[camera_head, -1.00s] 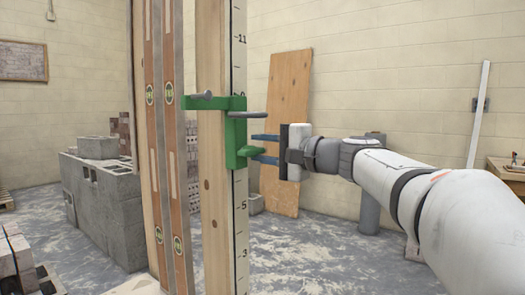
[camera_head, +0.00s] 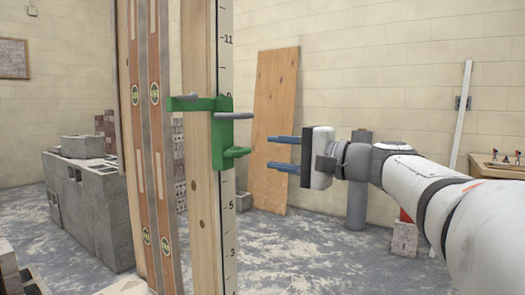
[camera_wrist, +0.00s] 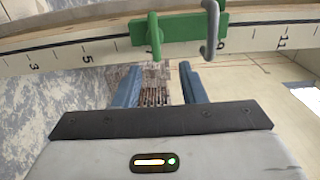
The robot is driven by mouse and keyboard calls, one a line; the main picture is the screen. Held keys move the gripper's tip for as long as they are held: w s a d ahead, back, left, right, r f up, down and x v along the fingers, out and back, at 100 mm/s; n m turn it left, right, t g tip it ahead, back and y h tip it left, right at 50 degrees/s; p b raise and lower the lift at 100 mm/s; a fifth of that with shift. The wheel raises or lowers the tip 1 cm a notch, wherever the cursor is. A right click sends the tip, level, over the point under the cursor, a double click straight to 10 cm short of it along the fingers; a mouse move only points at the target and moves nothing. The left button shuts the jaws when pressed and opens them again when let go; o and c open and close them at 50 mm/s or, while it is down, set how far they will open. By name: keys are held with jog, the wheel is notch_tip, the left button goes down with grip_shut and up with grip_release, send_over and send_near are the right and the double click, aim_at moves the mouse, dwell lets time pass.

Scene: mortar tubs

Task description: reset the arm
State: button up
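My gripper (camera_head: 283,153) is to the right of the wooden post in the head view, with its two blue fingers apart and nothing between them. A green clamp-like bracket (camera_head: 222,140) with grey pegs sits on the post (camera_head: 200,215), which has a white measuring strip (camera_head: 227,215) along its edge. A clear gap lies between my fingertips and the bracket. In the wrist view the bracket (camera_wrist: 180,38) is beyond the fingertips (camera_wrist: 160,72), and the strip runs across the top of the picture.
Two long spirit levels (camera_head: 153,120) stand upright against the post's left side. A stack of grey blocks (camera_head: 95,210) is at the left. A plywood board (camera_head: 273,130) leans on the back wall. A grey cylinder (camera_head: 358,190) stands behind my arm. Open floor (camera_head: 310,260) lies below my gripper.

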jog(key=shift+p, duration=0.3)
jog(key=s+f+n+g+h+p, duration=0.3)
jog(key=s+f+g+h+p, duration=0.35)
jog(key=p, duration=0.85)
jog(key=s+d+f+n+g+h+p, duration=0.1)
jog(key=s+d+f+n+h+p, duration=0.1)
jog(key=s+p, duration=0.4)
jog(key=s+d+f+n+g+h+p, duration=0.1)
jog(key=s+d+f+n+h+p, duration=0.1)
jog(key=s+d+h+p, duration=0.3)
jog(key=s+p, duration=0.1)
jog(key=s, duration=0.3)
jog(key=shift+d+n+h+p, duration=0.3)
jog(key=shift+n+h, duration=0.05)
jog(key=shift+n, duration=0.05)
jog(key=shift+s+a, duration=0.1)
